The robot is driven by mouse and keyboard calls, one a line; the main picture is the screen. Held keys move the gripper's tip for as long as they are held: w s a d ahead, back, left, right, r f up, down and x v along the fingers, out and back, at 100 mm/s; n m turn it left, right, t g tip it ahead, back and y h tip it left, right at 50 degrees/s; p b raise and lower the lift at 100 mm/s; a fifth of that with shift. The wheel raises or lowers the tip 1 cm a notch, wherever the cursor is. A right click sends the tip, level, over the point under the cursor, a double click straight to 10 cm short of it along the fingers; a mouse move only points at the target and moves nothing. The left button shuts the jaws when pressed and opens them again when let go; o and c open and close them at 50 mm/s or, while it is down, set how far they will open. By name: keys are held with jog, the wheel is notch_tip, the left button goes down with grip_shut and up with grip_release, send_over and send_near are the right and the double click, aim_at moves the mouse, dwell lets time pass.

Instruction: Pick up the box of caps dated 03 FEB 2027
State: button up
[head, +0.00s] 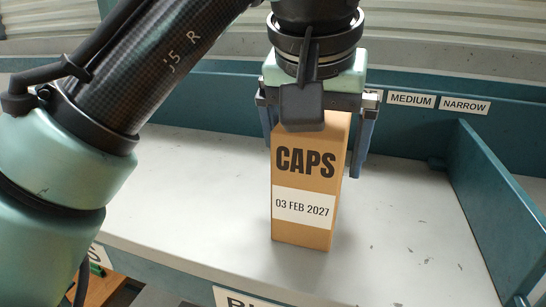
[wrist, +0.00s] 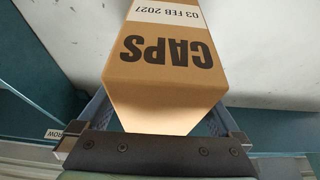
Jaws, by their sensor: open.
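The tall brown box of caps (head: 304,180) stands upright on the white shelf in the head view. Its front reads CAPS, with a white label below dated 03 FEB 2027. My gripper (head: 318,150) is above the box, pointing down, with one blue finger on each side of its upper part. The jaws are open. In the wrist view the box (wrist: 165,70) fills the middle, its top end between the fingers of my gripper (wrist: 165,128). Whether either finger touches the box I cannot tell. The back of the box is hidden.
The white shelf (head: 400,240) is clear around the box. A teal back wall carries MEDIUM (head: 411,100) and NARROW (head: 465,106) labels. A teal divider (head: 500,205) stands to the right. The shelf's front edge is just before the box.

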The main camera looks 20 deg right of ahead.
jog(key=c, duration=1.4)
jog(key=shift+c, duration=0.6)
jog(key=shift+r, duration=0.15)
